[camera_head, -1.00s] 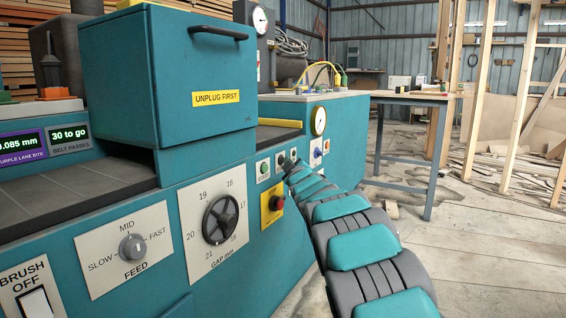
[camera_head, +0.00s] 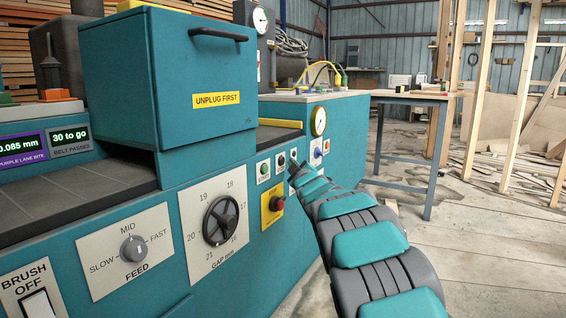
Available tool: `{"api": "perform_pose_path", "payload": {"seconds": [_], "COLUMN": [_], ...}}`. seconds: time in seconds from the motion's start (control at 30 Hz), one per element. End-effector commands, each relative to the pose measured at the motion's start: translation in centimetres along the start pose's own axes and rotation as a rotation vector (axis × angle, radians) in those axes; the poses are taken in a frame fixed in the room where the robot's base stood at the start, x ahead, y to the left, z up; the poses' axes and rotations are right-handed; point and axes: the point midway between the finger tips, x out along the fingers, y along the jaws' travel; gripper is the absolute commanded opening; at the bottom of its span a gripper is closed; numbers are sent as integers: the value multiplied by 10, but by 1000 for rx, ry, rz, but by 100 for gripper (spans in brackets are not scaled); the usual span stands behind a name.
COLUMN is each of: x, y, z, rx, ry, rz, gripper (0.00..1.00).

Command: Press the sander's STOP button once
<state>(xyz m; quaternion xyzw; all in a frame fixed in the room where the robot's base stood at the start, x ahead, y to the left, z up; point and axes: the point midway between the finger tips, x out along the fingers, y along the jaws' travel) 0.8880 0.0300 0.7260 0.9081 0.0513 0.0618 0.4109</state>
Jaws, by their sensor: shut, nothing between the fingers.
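The teal sander (camera_head: 285,245) fills the left and middle of the view. Its front carries a row of small button plates: one with a green button (camera_head: 264,169), a middle plate (camera_head: 280,163) and a right plate (camera_head: 293,156). Their lettering is too small to read, so I cannot tell which is STOP. Below them a red knob (camera_head: 277,203) sits on a yellow plate. My arm reaches in from the lower right, and my gripper (camera_head: 294,166), small and shut, is at its far end by the right plate. I cannot tell whether it touches anything.
A gap handwheel (camera_head: 221,220), a feed dial (camera_head: 133,248) and a brush switch (camera_head: 38,306) are on the panel to the left. A gauge (camera_head: 319,121) and blue knob (camera_head: 318,154) are just beyond my gripper. A workbench (camera_head: 411,97) stands behind; the floor at right is mostly clear.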

Motion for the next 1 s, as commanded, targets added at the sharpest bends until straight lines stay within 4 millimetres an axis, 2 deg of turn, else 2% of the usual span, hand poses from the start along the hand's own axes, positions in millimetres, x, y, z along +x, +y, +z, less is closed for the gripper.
{"api": "perform_pose_path", "payload": {"seconds": [0.53,1.0], "x": [-31,-34], "y": [26,25], "z": [21,24], "rx": [-1,0], "ry": [1,1], "rz": [3,1], "gripper": [0,0]}}
